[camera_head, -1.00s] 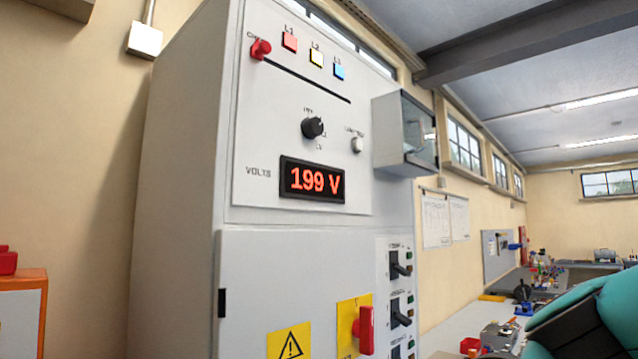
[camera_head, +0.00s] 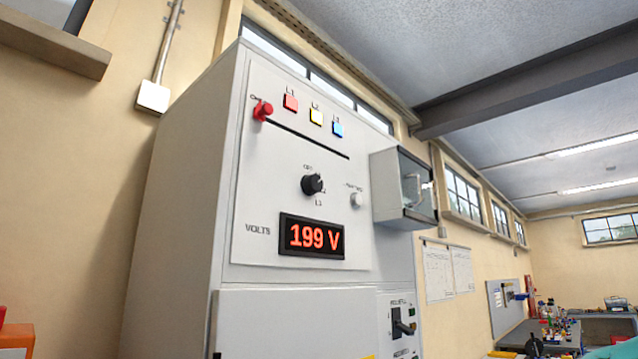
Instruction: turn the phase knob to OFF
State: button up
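The black phase knob (camera_head: 312,184) sits on the upper panel of the grey cabinet (camera_head: 180,240). Small labels surround it: OFF above, L2 to its right and L3 below. Its pointer direction is too small to tell for sure. Below it, the voltage display (camera_head: 311,237) reads 199 V in red. My gripper is not in view.
A clear-fronted box (camera_head: 404,188) juts out from the cabinet right of the knob. A red knob (camera_head: 262,110) and a pale button (camera_head: 356,199) share the panel. A black-handled switch (camera_head: 402,328) is lower right. A workbench with clutter (camera_head: 545,345) stands further back right.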

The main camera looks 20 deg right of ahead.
aim_at(312, 185)
jog(key=z, duration=0.45)
jog(key=k, duration=1.05)
jog(key=u, duration=0.45)
jog(key=i, duration=1.45)
jog(key=z, duration=0.75)
